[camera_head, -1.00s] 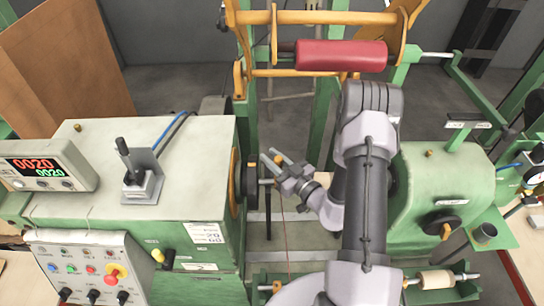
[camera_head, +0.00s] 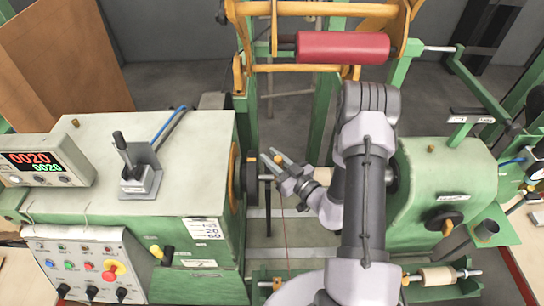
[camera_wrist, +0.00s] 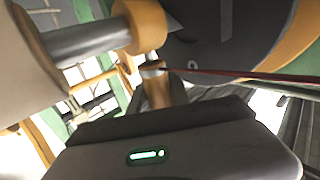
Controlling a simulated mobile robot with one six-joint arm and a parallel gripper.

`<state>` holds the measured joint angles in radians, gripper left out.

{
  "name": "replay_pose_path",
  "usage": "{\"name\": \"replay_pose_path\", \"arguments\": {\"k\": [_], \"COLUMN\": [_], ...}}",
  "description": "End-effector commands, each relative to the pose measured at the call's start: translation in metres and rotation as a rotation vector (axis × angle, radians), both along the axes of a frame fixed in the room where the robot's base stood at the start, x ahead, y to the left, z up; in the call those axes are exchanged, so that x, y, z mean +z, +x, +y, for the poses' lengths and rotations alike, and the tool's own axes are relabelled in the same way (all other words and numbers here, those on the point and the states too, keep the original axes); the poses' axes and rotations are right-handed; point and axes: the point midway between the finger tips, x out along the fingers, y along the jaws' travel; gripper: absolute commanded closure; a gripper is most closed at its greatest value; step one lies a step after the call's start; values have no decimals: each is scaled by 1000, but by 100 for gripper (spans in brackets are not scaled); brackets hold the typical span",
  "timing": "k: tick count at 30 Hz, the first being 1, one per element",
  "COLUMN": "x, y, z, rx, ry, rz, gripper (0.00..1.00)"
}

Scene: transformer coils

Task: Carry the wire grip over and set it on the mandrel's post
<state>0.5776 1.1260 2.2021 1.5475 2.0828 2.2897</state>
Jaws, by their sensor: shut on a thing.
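My gripper (camera_head: 271,158) is shut on the wire grip, in front of the dark round faceplate (camera_head: 250,178). The wire grip (camera_wrist: 156,88) shows in the wrist view as a small tan piece between the dark fingers, with a pale band at its upper end. A thin dark red wire (camera_wrist: 240,75) runs right from it. The mandrel's grey shaft (camera_wrist: 85,43) and tan collar (camera_wrist: 142,25) are just above the grip in the wrist view. A short pale stub lies between collar and grip; I cannot tell whether they touch. In the head view my arm hides part of the mandrel.
The green headstock cabinet (camera_head: 90,190) with a lever and counter stands at left. The green tailstock (camera_head: 450,180) stands at right. A red roll (camera_head: 342,47) hangs on the orange frame behind. A tan spool (camera_head: 437,278) lies at the lower right.

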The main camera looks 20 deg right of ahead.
Motion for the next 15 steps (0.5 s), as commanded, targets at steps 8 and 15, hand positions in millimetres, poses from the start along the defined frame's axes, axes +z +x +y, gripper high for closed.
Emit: {"name": "replay_pose_path", "arguments": {"k": [8,15], "x": [-7,-7], "y": [0,0], "z": [0,0], "rx": [0,0], "ry": [0,0], "rz": [0,0], "gripper": [100,69]}}
